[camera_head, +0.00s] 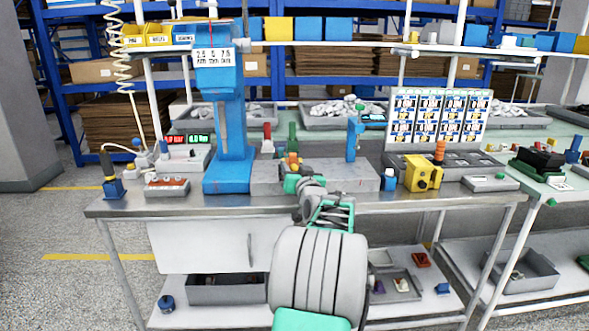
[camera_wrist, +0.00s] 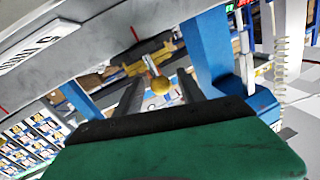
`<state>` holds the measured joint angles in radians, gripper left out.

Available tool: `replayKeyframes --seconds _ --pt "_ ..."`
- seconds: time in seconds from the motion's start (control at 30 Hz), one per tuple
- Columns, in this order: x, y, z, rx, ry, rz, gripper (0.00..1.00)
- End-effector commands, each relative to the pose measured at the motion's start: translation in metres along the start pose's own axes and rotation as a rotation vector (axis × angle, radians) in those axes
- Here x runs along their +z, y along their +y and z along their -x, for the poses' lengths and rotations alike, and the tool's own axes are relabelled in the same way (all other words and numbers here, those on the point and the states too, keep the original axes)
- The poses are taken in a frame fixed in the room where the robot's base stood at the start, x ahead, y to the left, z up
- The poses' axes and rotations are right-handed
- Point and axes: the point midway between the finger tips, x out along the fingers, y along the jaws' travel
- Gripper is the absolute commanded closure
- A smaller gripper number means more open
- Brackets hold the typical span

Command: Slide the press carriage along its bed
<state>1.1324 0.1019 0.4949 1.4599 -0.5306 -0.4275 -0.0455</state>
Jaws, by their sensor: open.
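The blue press (camera_head: 225,120) stands at the left of the workbench, with a long grey bed (camera_head: 345,176) to its right. The bed's marked grey side crosses the upper left of the wrist view (camera_wrist: 75,38). My gripper (camera_wrist: 160,77) is open. Its two dark fingers point toward a round brass-yellow knob (camera_wrist: 160,86), which appears between them in the picture. I cannot tell whether a finger touches it. In the head view my wrist is over the bed's front left part and hides the fingertips. The carriage itself cannot be made out clearly.
A yellow box (camera_head: 422,173) and a small blue block (camera_head: 388,181) stand right of the bed. A red-and-grey button box (camera_head: 167,186) lies left of the press. A card rack (camera_head: 438,115) stands behind at the right. The bench's front edge (camera_head: 440,200) is mostly clear.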

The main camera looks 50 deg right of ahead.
Motion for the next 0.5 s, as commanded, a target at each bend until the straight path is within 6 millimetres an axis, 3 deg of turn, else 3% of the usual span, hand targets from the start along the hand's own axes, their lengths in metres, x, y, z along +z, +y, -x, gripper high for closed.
replayKeyframes --seconds 0.1,0.5 --pt "0.0000 -0.0001 0.0003 0.000 0.000 0.000 0.54" --pt "0.0000 -0.0001 0.0005 0.000 0.000 0.000 0.86"
